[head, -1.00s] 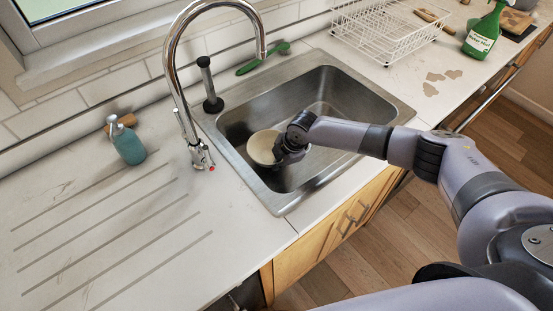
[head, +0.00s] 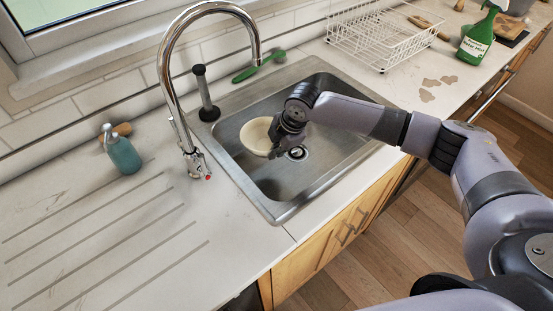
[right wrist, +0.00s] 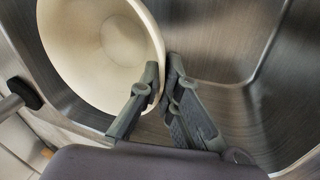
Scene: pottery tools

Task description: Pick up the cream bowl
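The cream bowl (head: 255,135) is in the air above the steel sink (head: 331,83), and in the head view the sink drain shows just right of it. My right gripper (head: 275,146) is shut on the bowl's rim at the bowl's right side. In the right wrist view the bowl (right wrist: 97,50) shows its inside, which looks empty, and its rim runs between the two fingers of the right gripper (right wrist: 163,80). My left gripper is not in view.
A tall chrome tap (head: 166,68) arches at the sink's left. A white dish rack (head: 382,42), green spray bottle (head: 476,38) and teal soap bottle (head: 123,151) stand on the counter.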

